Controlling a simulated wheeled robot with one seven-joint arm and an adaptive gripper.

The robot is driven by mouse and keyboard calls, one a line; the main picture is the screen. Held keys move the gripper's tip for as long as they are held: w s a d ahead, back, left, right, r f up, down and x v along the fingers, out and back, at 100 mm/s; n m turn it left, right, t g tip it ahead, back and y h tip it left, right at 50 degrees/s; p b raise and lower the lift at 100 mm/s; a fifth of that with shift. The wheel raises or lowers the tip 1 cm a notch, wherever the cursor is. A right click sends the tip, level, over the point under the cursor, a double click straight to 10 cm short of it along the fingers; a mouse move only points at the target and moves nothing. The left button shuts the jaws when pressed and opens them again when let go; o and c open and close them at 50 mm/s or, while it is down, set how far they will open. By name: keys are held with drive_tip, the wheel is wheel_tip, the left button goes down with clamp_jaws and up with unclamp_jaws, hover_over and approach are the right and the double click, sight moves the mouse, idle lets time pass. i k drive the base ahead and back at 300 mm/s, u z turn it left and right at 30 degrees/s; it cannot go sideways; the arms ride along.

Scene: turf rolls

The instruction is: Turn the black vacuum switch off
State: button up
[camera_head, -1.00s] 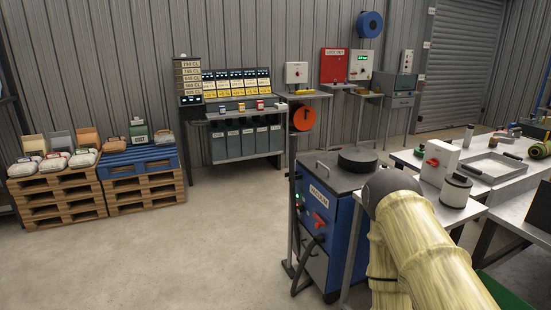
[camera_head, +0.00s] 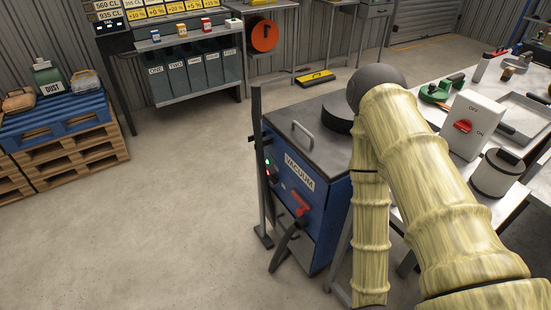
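The blue vacuum cabinet (camera_head: 325,225) stands at centre with a grey top and a "VACUUM" label (camera_head: 299,171). On its left-facing panel are a green light (camera_head: 267,161), a red light (camera_head: 267,172) and small dark parts beside them. I cannot tell which dark part is the black switch or how it is set. Lower on the panel is a red handle (camera_head: 301,205), with a black bar or hose (camera_head: 285,246) slanting down below it. My arm's pale yellow links pass right of the cabinet and hide part of that side. My gripper is not in view.
A dark upright post (camera_head: 259,170) stands close in front of the panel. A white box (camera_head: 474,126) with a red OFF/ON knob and a white canister (camera_head: 497,174) sit on the right bench. Pallets (camera_head: 75,143) stand left. Floor left of the cabinet is clear.

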sight(274, 179)
drive_tip(key=z, duration=0.05)
drive_tip(key=i, duration=0.6)
drive_tip(key=u, duration=2.75)
drive_tip(key=i, duration=2.2)
drive_tip(key=z, duration=3.15)
